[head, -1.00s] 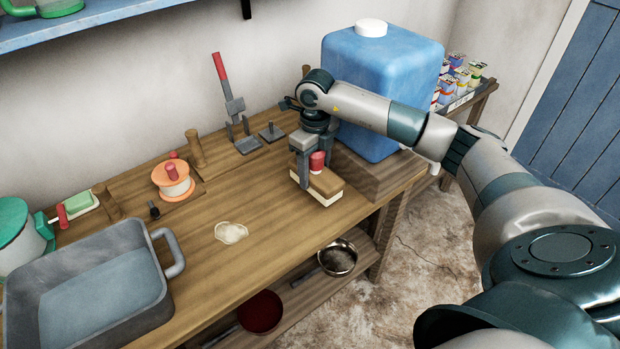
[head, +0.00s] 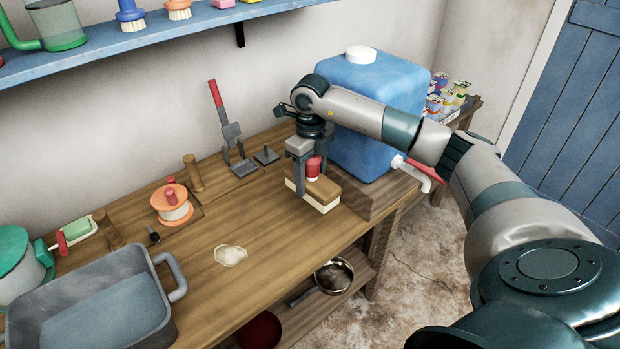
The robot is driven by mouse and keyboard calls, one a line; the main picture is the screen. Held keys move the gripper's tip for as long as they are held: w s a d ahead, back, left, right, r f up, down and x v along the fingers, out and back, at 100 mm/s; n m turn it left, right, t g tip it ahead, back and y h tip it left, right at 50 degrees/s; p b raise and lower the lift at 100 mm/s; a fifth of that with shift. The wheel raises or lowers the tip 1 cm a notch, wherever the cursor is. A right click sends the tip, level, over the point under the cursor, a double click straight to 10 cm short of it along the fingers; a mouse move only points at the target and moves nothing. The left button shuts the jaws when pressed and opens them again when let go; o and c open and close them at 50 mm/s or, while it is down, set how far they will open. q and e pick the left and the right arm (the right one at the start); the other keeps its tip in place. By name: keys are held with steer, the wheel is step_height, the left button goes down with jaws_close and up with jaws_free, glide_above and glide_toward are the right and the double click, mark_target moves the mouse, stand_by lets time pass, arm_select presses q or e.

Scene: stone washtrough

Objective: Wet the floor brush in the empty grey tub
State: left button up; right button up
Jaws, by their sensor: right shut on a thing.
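The floor brush (head: 322,197), a wooden block with pale bristles and a red knob, is at the right part of the bench, in front of the blue water container. My right gripper (head: 308,178) is shut on its red knob from above. The brush appears just above the bench top; the exact gap is hard to tell. The grey tub (head: 166,257) with side handles stands at the front left, partly cut off by the frame. Its inside shows a flat blue-grey surface; I cannot tell whether that is water. My left gripper is not in view.
The blue container (head: 375,85) with a red-handled tap (head: 425,172) stands at the bench's right end. A pale puddle (head: 230,255) lies between tub and brush. An orange spool-like item (head: 171,205) and a red-handled stand (head: 228,130) are along the back. A blue shelf (head: 150,38) hangs above.

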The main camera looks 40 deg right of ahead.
steer(key=o, duration=0.5)
steer(key=shift+c, duration=1.1)
steer(key=shift+a+r+n, duration=0.1)
steer(key=shift+a+n, duration=0.2)
steer(key=s+a+r+n, duration=0.2)
steer(key=s+a+n, duration=0.5)
steer(key=n, duration=0.9)
steer(key=s+a+r+n, duration=0.3)
steer(key=s+a+n, duration=0.4)
steer(key=a+n, duration=0.6)
steer(key=shift+a+n, duration=0.35)
steer(key=shift+n, duration=1.55)
steer(key=shift+s+r, duration=0.1)
